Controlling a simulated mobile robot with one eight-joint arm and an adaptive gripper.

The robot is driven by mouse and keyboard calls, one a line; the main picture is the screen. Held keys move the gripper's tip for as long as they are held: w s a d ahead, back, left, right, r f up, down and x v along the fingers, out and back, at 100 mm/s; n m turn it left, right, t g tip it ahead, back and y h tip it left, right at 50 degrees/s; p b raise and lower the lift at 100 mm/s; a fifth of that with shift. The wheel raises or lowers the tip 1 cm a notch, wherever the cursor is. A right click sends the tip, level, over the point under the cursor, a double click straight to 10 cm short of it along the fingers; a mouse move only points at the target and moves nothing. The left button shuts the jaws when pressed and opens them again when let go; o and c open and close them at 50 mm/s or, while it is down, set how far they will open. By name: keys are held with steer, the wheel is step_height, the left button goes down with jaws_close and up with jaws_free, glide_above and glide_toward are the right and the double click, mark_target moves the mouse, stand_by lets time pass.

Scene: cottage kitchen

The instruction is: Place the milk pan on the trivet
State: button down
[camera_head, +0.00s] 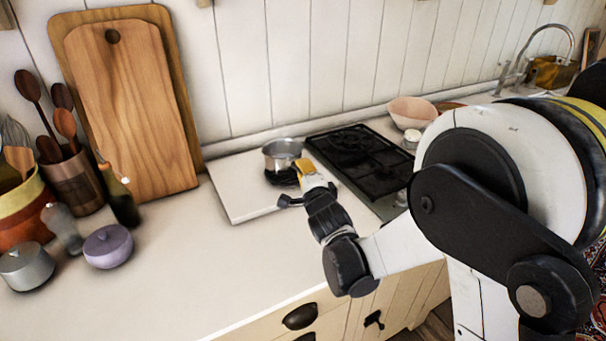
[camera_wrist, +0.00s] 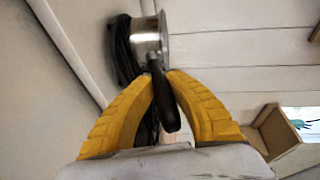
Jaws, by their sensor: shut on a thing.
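The milk pan (camera_head: 282,153) is a small steel pan, upright over the dark trivet (camera_head: 285,179) on the counter. In the wrist view the pan (camera_wrist: 151,42) shows side-on with its dark handle (camera_wrist: 162,98) toward me, and the black trivet (camera_wrist: 122,60) lies close under its base. I cannot tell whether pan and trivet touch. My gripper (camera_head: 303,167) reaches in from the right, with yellow fingers closed on the handle. The fingertips in the wrist view (camera_wrist: 160,77) sit on either side of the handle. The pan hides part of the trivet.
A pale board (camera_head: 242,190) lies on the counter around the trivet. A black gas hob (camera_head: 360,160) is to the right, with a pink bowl (camera_head: 412,112) beyond. Wooden boards (camera_head: 130,100), a dark bottle (camera_head: 119,197) and a lilac pot (camera_head: 108,247) stand left. The front counter is clear.

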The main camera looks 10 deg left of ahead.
steer(key=shift+r, duration=0.1)
steer(key=c, duration=1.5)
jaws_free()
steer(key=shift+o, duration=0.3)
